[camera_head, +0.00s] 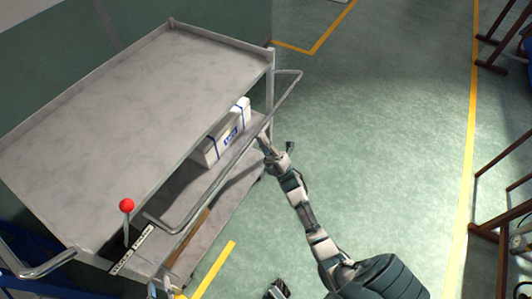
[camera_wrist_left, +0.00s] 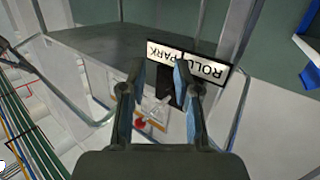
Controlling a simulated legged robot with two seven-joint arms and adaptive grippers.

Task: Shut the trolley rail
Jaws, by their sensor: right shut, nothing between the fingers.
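The trolley rail (camera_head: 219,181) is a grey metal tube along the near long side of the trolley (camera_head: 120,110), standing out from it below the top shelf. Its far end bends in beside the corner post. My right gripper (camera_head: 263,138) is at the rail's far half, its fingers shut and empty; whether they touch the tube I cannot tell. My left gripper (camera_wrist_left: 160,75) is open in the left wrist view, its fingers in front of a ROLL/PARK plate (camera_wrist_left: 214,70). A red knob (camera_wrist_left: 140,122) shows beyond the left finger.
A red-knobbed lever (camera_head: 127,206) stands at the trolley's near end, by a push handle (camera_head: 45,270). A white box with blue straps (camera_head: 226,135) sits on the lower shelf. Green floor right of the trolley is clear up to a yellow line (camera_head: 468,170) and brown metal frames (camera_head: 490,232).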

